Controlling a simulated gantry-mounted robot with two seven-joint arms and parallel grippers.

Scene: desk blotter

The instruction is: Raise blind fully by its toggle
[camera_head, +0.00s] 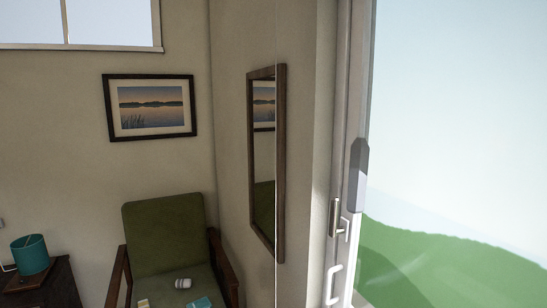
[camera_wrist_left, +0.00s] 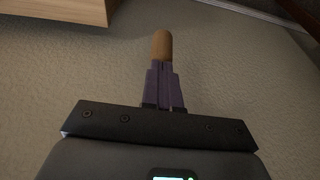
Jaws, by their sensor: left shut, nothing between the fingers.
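No blind and no clear blind toggle can be made out in the head view. In the left wrist view my left gripper (camera_wrist_left: 163,68) is shut, its purple fingers together and pointing up the picture. A tan, round-ended piece (camera_wrist_left: 162,44) shows right at the fingertips. I cannot tell whether it touches them or what it belongs to. Neither gripper shows in the head view. My right gripper is in no view.
A tall window (camera_head: 460,130) with a pale frame and handle (camera_head: 334,217) fills the right side. A mirror (camera_head: 281,165) and a framed picture (camera_head: 150,106) hang on the walls.

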